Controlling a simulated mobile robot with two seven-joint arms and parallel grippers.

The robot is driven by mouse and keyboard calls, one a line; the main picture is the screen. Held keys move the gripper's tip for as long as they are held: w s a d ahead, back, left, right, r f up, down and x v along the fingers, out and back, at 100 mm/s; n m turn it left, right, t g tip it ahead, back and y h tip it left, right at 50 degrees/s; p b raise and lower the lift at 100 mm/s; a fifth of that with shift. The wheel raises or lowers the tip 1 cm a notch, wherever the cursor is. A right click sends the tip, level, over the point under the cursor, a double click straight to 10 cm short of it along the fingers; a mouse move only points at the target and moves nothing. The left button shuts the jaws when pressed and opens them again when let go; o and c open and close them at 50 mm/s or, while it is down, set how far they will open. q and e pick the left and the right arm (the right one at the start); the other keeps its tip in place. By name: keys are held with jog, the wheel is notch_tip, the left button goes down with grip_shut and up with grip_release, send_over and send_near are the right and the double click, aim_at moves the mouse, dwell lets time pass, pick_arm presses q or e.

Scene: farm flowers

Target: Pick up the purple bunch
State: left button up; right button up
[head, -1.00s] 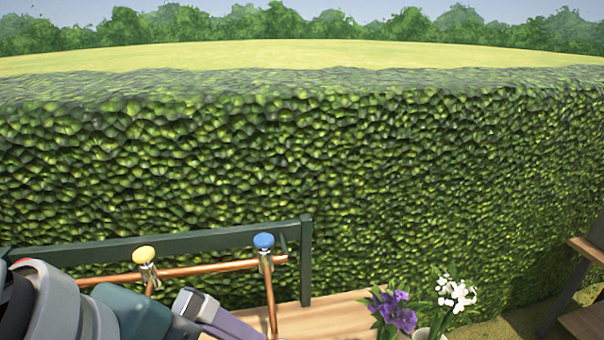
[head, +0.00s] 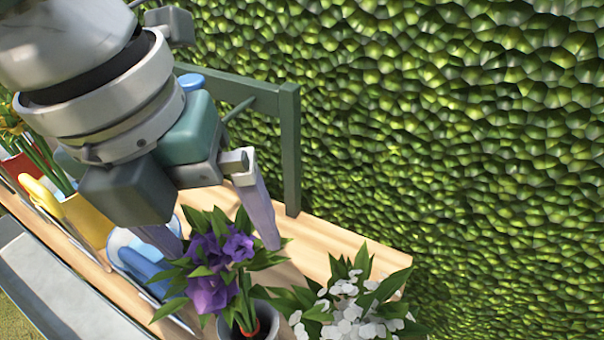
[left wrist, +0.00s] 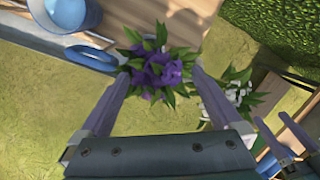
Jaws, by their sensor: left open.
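The purple bunch (head: 215,268), purple blooms with green leaves, stands in a grey pot (head: 268,322) at the bottom of the head view. An orange-red band shows low on its stems. My left gripper (head: 222,246) is open above and around the bunch, one finger on each side, pointing down. In the left wrist view the purple bunch (left wrist: 155,72) lies between the tips of the open left gripper (left wrist: 161,74). I cannot tell whether the fingers touch it. What looks like part of my right gripper (left wrist: 286,140) shows at the lower right there; its state is unclear.
A white bunch (head: 350,310) stands close to the right. A blue watering can (head: 140,270), a yellow pot (head: 88,220) and a red pot (head: 22,168) stand to the left on the wooden bench (head: 320,240). A green post (head: 290,150) and hedge (head: 450,130) are behind.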

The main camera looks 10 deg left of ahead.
aim_at(213, 246)
pick_arm(q)
notch_tip(213, 246, down, 4)
jog(key=shift+w+a+r, duration=0.1)
jog(key=f, duration=0.3)
jog(key=f+b, duration=0.1)
jog(key=f, duration=0.1)
jog(key=shift+w+d+f, duration=0.15)
jog(key=shift+d+f, duration=0.15)
grip_shut()
dwell(0.5)
jog(key=shift+r, duration=0.1)
